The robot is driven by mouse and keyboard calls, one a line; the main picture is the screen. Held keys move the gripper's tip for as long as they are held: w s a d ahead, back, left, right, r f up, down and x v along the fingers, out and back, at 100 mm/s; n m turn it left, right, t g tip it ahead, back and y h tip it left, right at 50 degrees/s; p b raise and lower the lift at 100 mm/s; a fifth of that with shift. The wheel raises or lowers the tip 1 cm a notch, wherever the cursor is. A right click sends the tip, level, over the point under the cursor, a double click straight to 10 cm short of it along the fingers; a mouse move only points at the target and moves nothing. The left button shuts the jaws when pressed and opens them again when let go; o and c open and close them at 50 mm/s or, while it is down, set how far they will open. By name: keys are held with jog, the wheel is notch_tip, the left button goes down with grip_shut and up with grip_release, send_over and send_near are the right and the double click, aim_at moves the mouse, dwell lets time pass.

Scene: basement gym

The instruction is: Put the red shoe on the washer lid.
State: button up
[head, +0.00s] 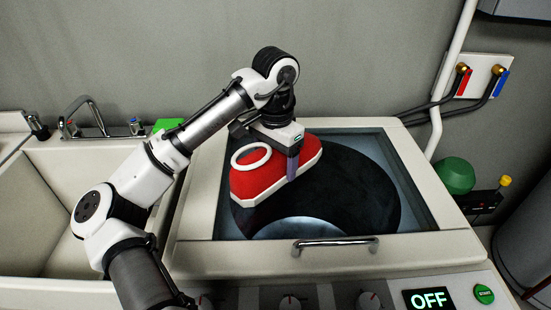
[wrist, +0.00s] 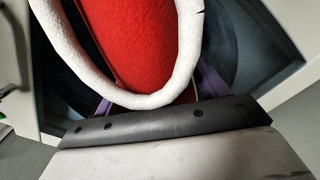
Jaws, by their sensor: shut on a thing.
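The red shoe (head: 258,178), with a white rim around its opening and a white sole edge, is over the glass top of the washer lid (head: 408,185). My gripper (head: 293,165) is above the shoe with its fingers shut on it. In the wrist view the shoe's red inside (wrist: 140,45) and white rim fill the upper middle, with purple finger parts (wrist: 210,82) on either side. I cannot tell whether the shoe's sole touches the glass or hangs a little above it. The gripper's fingertips are mostly hidden by the shoe.
A lid handle (head: 335,243) and a control panel with knobs and an OFF display (head: 428,298) are at the front. A sink with a faucet (head: 88,110) is on the left. A green container (head: 455,175) and hoses are on the right. The lid's right side is clear.

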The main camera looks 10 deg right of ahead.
jog(key=shift+f, duration=0.1)
jog(key=o, duration=1.2)
jog(key=shift+c, duration=0.2)
notch_tip(320, 180, up, 12)
jog(key=shift+r, duration=0.2)
